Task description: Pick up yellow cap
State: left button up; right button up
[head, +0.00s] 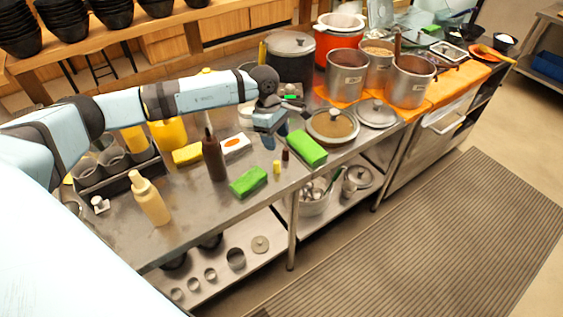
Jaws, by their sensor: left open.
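A small yellow cap (277,167) stands upright on the steel counter near its front edge. A small dark brown cap (285,155) stands just behind it to the right. My left gripper (275,137) reaches in from the left and points down above the counter, behind the yellow cap and apart from it. Its jaws are open, and I see nothing held between them. My right gripper is not in view.
Green sponges (307,148) lie right and left of the caps. A brown bottle (213,155) and a cream bottle (149,199) stand to the left. A lidded pan (332,125) is at right.

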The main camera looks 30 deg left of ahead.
aim_at(276, 162)
pick_arm(q)
jog(key=shift+y, duration=0.5)
jog(key=f, duration=0.2)
jog(key=f+p, duration=0.1)
jog(key=f, duration=0.2)
jog(key=a+f, duration=0.1)
jog(key=f, duration=0.1)
jog(key=shift+w+a+f, duration=0.1)
jog(key=shift+w+f, duration=0.15)
jog(key=shift+w, duration=0.15)
jog(key=f, duration=0.1)
jog(key=f+p, duration=0.2)
jog(key=f, duration=0.1)
jog(key=shift+w+d, duration=0.15)
jog(key=shift+d, duration=0.1)
jog(key=shift+f, duration=0.65)
jog(key=c, duration=0.8)
